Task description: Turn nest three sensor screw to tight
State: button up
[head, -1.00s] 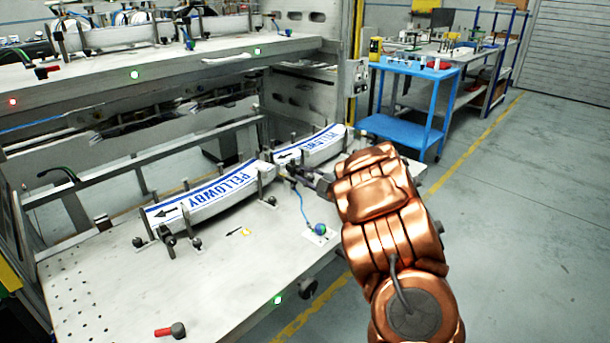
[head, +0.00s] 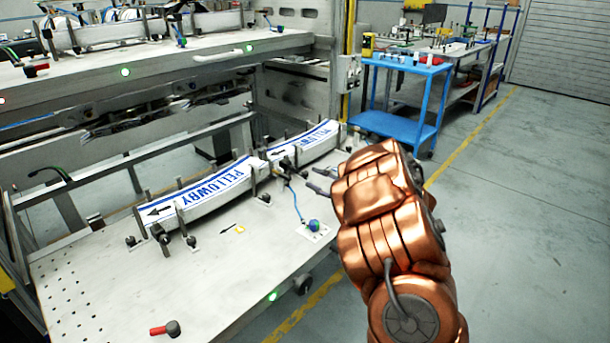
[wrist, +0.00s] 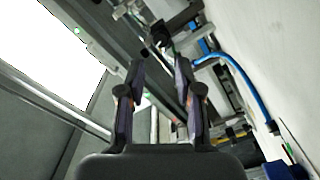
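A dark knob-like part (wrist: 161,33) lies beyond the fingertips. Which screw belongs to nest three, and its setting, I cannot tell.
A red-handled tool (head: 165,329) lies at the plate's front. A small yellow-marked spot (head: 239,229) is on the lower plate (head: 130,285). An upper shelf (head: 150,75) overhangs behind. A blue cart (head: 405,95) stands at the back right; the floor (head: 530,220) is clear.

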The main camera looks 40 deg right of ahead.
jog(key=shift+v, duration=2.35)
